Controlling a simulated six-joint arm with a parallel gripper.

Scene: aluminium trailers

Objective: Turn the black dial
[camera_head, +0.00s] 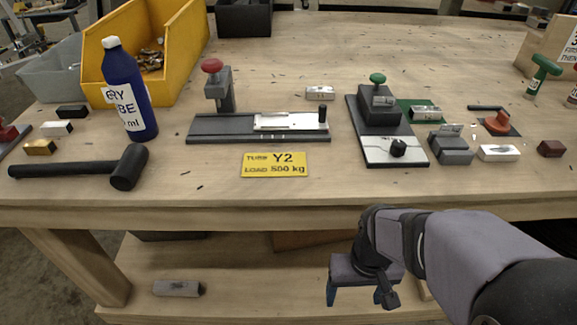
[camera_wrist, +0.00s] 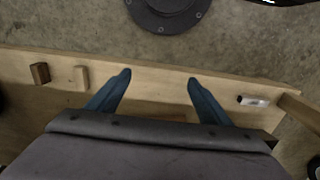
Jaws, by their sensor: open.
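The black dial (camera_head: 398,148) is a small knob on the white front plate of a dark grey fixture (camera_head: 368,125), right of the middle of the bench in the head view. A green knob stands on the same fixture, farther back. My gripper (camera_head: 357,297) hangs in front of the bench's front edge, below and apart from the dial. Its two blue fingers also show in the wrist view (camera_wrist: 157,82), spread apart with nothing between them. The dial is not in the wrist view.
Small metal blocks (camera_head: 498,152) lie right of the dial. The bench's front edge (camera_head: 230,215) is above my gripper.

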